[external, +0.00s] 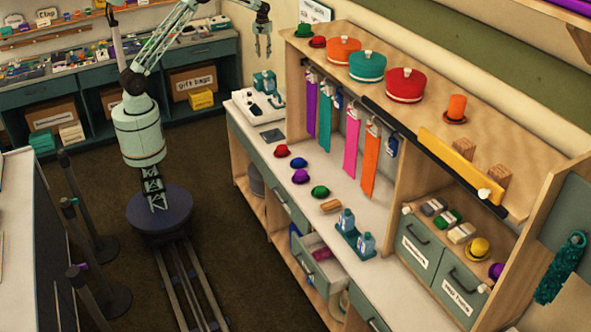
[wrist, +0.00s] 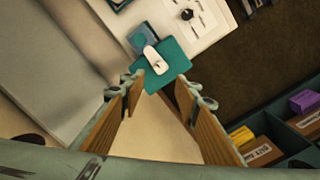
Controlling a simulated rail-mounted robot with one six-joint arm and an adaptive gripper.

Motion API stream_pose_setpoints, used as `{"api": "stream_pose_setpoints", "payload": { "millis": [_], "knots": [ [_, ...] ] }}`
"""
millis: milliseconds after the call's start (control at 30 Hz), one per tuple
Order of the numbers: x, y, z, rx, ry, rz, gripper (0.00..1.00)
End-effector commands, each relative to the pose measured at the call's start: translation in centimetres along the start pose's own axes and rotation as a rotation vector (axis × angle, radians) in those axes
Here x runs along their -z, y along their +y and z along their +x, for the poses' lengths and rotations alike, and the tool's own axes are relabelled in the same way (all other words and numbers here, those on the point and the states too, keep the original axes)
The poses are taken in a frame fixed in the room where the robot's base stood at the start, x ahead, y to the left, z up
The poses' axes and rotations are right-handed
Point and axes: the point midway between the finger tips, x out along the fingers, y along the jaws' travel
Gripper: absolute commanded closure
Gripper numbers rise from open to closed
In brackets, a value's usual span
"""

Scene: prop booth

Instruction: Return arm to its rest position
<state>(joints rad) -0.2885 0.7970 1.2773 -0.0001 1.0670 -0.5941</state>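My gripper (external: 263,54) is raised at the top of the external view, above the far end of the counter (external: 340,213). Its fingers hang downward and stand apart, with nothing between them. In the wrist view, the two wood-coloured fingers of my gripper (wrist: 160,88) are also spread, with no object held. Beyond the fingertips is a teal base with a white-topped item (wrist: 157,63); what looks like the same teal item (external: 265,82) stands on the counter's far end.
A shelf unit with hats (external: 367,66) and hanging coloured strips (external: 351,145) rises right of the counter. A drawer (external: 325,267) stands open. Small hats (external: 300,176) lie on the counter. Stanchions (external: 88,225) stand left of my rail. A gift bags box (external: 192,82) sits behind.

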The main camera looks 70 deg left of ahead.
Motion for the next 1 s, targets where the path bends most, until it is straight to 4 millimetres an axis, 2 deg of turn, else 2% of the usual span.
{"api": "stream_pose_setpoints", "payload": {
  "millis": [167, 367, 567, 1000],
  "knots": [
    [-0.2, 0.0, -0.3, -0.001, 0.001, 0.003, 0.7],
    [-1.5, -0.1, -1.9, -0.006, 0.009, 0.023, 0.7],
    [-3.8, -0.4, -4.8, -0.014, 0.022, 0.061, 0.7],
    [-10.3, -1.7, -11.1, -0.034, 0.053, 0.157, 0.7]
  ]
}}
